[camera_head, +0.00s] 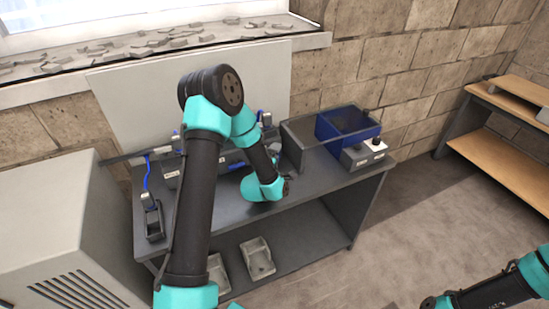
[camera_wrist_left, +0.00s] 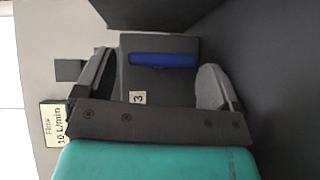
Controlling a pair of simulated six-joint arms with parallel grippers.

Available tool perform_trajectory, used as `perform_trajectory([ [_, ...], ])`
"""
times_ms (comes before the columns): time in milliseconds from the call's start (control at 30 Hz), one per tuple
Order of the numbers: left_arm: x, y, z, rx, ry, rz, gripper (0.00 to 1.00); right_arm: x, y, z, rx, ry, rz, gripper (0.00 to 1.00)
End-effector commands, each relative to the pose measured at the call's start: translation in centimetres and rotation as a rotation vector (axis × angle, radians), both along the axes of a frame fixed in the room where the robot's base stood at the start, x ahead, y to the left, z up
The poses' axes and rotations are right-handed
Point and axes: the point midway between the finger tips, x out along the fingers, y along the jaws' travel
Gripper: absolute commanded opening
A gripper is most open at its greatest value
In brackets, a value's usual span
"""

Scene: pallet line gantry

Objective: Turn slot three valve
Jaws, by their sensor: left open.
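The slot three valve shows in the left wrist view as a dark block (camera_wrist_left: 158,85) with a small "3" label (camera_wrist_left: 138,98) and a blue lever (camera_wrist_left: 162,60) lying crosswise. My left gripper (camera_wrist_left: 156,62) is open, one finger on each side of the block. The lever lies between the fingers, and I cannot tell whether either finger touches it. In the head view my left gripper (camera_head: 286,186) is mostly hidden behind its own wrist, over the grey bench (camera_head: 320,190), and the valve cannot be made out there. Only links of my right arm show at the lower right.
A "Flow 10 L/min" label (camera_wrist_left: 58,128) is beside the left finger. On the bench a blue bin (camera_head: 340,122) and a box with knobs (camera_head: 364,155) stand right, a dark holder (camera_head: 153,220) left. A grey cabinet (camera_head: 60,225) adjoins the bench. Grey trays (camera_head: 257,260) lie below.

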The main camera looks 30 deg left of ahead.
Motion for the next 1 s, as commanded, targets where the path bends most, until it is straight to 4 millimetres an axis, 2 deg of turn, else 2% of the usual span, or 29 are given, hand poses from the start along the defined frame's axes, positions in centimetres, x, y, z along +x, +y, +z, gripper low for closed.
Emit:
perform_trajectory([
  [467,-0.08,-0.09,-0.15,0.025,0.047,-0.001,0.96,0.00,0.00,0.00,0.000,0.000,0.000,0.43],
  [1000,0.16,-0.16,0.59,0.235,0.352,0.001,0.96,0.00,0.00,0.00,0.000,0.000,0.000,0.43],
])
